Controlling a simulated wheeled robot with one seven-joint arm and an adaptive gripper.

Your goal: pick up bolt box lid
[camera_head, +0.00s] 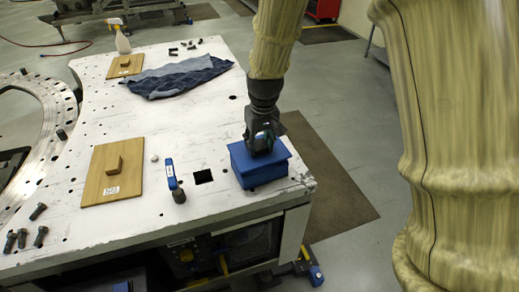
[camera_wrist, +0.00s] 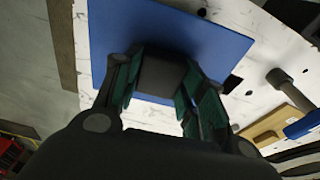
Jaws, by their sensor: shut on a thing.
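The blue bolt box (camera_head: 258,178) stands near the right front corner of the white table, with its blue lid (camera_head: 279,153) on top or just above it. I cannot tell whether the lid touches the box. In the wrist view the lid (camera_wrist: 213,35) is a flat blue panel with a dark block-like handle (camera_wrist: 160,72) in its middle. My gripper (camera_head: 262,144) points down over the lid. Its two green-padded fingers (camera_wrist: 160,85) are shut on the handle, one on each side. The inside of the box is hidden.
The table edge is close on the right.

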